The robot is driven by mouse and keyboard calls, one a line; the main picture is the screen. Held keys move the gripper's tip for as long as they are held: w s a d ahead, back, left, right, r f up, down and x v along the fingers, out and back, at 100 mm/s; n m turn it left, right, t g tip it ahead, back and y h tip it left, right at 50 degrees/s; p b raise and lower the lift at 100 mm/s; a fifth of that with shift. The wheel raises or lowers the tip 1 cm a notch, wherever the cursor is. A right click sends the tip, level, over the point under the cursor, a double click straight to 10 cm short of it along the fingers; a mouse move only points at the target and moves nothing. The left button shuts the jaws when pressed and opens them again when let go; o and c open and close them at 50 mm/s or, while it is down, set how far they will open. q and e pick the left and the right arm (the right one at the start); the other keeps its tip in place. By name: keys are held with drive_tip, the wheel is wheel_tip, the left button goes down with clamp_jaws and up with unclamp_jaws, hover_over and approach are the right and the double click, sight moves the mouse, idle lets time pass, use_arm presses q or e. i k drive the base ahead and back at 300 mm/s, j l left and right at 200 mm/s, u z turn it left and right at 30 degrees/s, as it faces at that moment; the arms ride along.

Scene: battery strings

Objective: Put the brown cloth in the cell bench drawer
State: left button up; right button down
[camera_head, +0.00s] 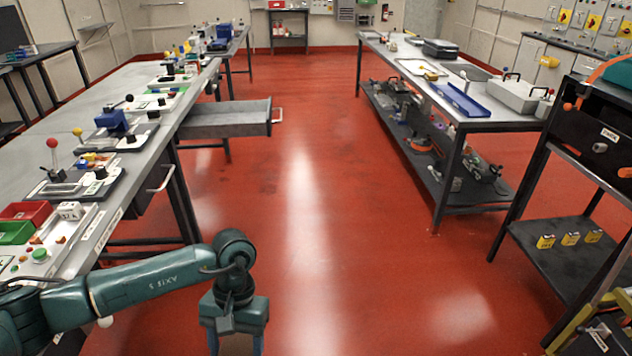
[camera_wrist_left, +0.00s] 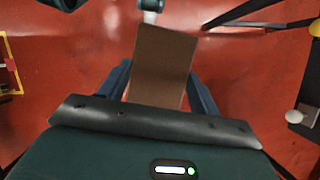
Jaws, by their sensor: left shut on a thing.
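My left gripper (camera_head: 234,345) points down over the floor at the bottom of the head view. In the left wrist view its blue fingers (camera_wrist_left: 160,88) are shut on the brown cloth (camera_wrist_left: 161,58), a flat brown rectangle hanging between them. A grey drawer (camera_head: 226,121) with a pale handle stands pulled out from the long bench (camera_head: 150,75) on the left, farther ahead than the gripper. Which bench is the cell bench is not readable. My right gripper is not in view.
A closed drawer with a handle (camera_head: 161,178) is nearer under the left bench. Red and green bins (camera_head: 16,231) stand on its near end. A second bench with a blue tray (camera_head: 461,99) and a black cabinet (camera_head: 597,140) stand right. The red floor (camera_head: 330,200) between is clear.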

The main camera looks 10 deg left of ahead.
sight(223, 120)
drive_tip(key=i+u, duration=0.25)
drive_tip(key=i, duration=0.4)
drive_tip(key=i+u, duration=0.3)
drive_tip(key=i, duration=0.35)
drive_tip(key=i+j+z, duration=0.1)
drive_tip(key=i, duration=0.3)
drive_tip(key=i+j+z, duration=0.1)
drive_tip(key=i, duration=0.3)
drive_tip(key=i+j+z, duration=0.1)
drive_tip(key=i+j, duration=0.15)
drive_tip(key=i, duration=0.15)
